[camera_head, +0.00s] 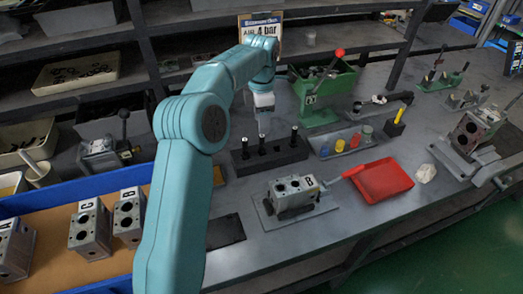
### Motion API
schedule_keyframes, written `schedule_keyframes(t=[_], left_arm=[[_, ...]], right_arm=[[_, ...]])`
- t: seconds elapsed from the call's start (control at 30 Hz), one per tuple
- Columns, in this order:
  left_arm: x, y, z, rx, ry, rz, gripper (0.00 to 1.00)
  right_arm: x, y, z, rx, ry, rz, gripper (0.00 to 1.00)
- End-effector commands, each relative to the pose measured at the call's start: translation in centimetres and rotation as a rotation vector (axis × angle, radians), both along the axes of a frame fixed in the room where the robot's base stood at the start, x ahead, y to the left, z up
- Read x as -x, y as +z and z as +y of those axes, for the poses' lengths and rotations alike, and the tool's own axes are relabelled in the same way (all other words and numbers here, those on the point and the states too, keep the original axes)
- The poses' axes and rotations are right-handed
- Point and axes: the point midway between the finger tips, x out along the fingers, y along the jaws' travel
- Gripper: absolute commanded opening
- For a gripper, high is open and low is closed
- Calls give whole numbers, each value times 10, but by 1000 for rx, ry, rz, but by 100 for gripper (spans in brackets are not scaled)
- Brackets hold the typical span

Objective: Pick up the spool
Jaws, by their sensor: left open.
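A black rack (270,162) stands on the grey workbench and holds several dark upright spools. One spool (294,136) stands near the right end of the rack, and another spool (245,147) stands near its left end. A further spool (262,148) stands between them, right below my left gripper (263,131). My left gripper points down and is open; its fingers are small here, and I cannot tell whether they touch or surround that spool's top. My right gripper is not in view.
A grey valve block (293,193) sits on a plate in front of the rack, beside a red tray (382,181). A green press (322,95) stands behind. A blue-edged bin (75,192) with lettered blocks is at left. Small coloured parts (354,141) lie in a tray at right.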

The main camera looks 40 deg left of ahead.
Motion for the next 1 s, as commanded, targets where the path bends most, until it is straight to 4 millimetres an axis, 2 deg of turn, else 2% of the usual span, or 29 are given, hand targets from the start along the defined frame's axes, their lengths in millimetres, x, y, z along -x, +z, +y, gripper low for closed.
schedule_keyframes(t=[0.03, 0.2, 0.43, 0.7, 0.97, 1.0], left_arm=[[1, -14, -1, 2, -1, 5, 51], [0, -45, -2, 2, -2, 6, 51], [-1, -64, 0, 1, -1, 6, 51], [-3, -104, 3, 2, -1, 6, 51], [-3, -109, 4, 1, -2, 3, 51], [-3, -109, 4, 1, -2, 3, 47]], right_arm=[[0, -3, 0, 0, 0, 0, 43], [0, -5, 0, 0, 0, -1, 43], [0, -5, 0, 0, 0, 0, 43], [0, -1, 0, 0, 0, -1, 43], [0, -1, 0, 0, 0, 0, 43], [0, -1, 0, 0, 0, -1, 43]])
